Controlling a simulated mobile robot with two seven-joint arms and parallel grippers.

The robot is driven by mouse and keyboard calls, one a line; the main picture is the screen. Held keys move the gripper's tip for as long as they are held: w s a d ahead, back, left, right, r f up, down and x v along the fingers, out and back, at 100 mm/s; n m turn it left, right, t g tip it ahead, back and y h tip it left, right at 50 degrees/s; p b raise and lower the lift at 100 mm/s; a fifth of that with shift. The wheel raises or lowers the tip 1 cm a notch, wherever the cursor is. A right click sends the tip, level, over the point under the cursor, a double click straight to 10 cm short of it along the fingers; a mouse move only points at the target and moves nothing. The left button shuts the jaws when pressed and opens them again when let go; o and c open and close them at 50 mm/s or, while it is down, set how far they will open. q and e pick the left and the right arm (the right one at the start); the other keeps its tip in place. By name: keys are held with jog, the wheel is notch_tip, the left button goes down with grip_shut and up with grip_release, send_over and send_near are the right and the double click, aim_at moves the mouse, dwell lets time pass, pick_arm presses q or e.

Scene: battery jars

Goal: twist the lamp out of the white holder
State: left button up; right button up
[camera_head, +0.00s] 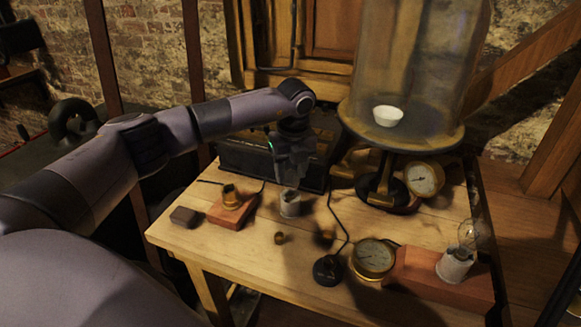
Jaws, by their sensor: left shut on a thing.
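A clear glass lamp (468,234) stands upright in a white holder (455,266) on the right end of a long red block (420,272). Its glass is free of any gripper. My left gripper (291,187) points down near the middle of the table, well to the left of that lamp. It is shut at the top of a small pale cylinder (290,206). The fingers hide its upper part, and I cannot tell whether it touches the table. My right gripper is out of view.
A brass socket on a red block (228,212) and a dark block (184,217) lie left. A glass bell jar (415,60) stands behind. A round gauge (373,258) and a black-based stand (328,270) sit in front. The wooden table's (225,248) front left is clear.

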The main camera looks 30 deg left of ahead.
pick_arm(q)
jog(key=n, duration=0.2)
jog(key=shift+n+p, duration=0.3)
jog(key=shift+r, duration=0.2)
jog(key=shift+r+p, duration=0.65)
jog(key=shift+r, duration=0.35)
jog(key=shift+r, duration=0.15)
jog(key=shift+r, duration=2.35)
